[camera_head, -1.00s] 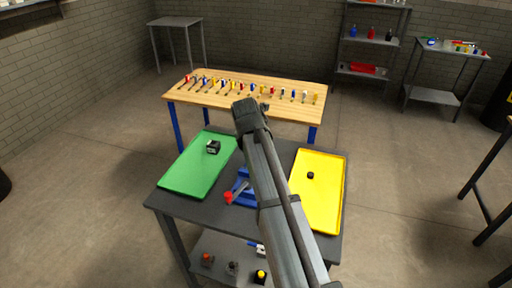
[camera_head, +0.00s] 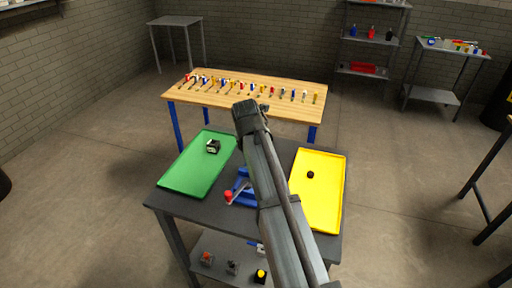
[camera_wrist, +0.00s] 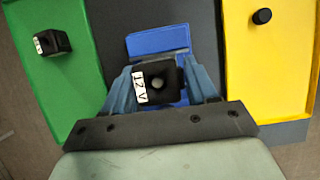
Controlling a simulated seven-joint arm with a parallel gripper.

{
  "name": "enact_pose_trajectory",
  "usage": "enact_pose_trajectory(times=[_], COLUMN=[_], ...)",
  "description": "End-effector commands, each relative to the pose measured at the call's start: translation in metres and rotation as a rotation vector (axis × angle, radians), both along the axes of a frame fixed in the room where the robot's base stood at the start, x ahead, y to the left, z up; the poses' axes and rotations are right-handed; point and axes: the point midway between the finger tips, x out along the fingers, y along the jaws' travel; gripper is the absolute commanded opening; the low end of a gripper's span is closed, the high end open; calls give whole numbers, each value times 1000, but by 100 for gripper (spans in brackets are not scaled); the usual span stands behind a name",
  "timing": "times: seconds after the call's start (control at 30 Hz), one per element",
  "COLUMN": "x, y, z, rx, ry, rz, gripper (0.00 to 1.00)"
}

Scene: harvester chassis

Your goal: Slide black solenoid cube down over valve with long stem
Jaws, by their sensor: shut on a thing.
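In the wrist view my gripper (camera_wrist: 161,88) has its blue fingers shut on a black solenoid cube (camera_wrist: 147,98) with a white 12V label. The cube's top faces the camera, with a round, lighter spot at its centre; I cannot tell whether this is the bore or a stem tip. A blue fixture (camera_wrist: 158,41) lies below and beyond the cube, and also shows in the head view (camera_head: 241,197) beside my arm. The valve with the long stem cannot be made out. My arm hides the gripper in the head view.
A second black cube (camera_wrist: 51,42) labelled 12V lies on the green tray (camera_head: 190,180) at left. A small black round part (camera_wrist: 262,16) lies on the yellow tray (camera_head: 325,210) at right. A red knob (camera_head: 228,196) stands beside the fixture. A wooden bench (camera_head: 220,101) with several tools is behind.

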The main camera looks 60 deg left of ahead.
Motion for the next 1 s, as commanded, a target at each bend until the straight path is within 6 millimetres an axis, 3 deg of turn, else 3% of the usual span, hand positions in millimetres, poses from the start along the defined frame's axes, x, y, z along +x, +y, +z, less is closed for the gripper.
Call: enact_pose_trajectory(times=[1.0], x=[0], y=[0], z=[-21], rx=[1], ry=[-1], rz=[0], gripper=[21])
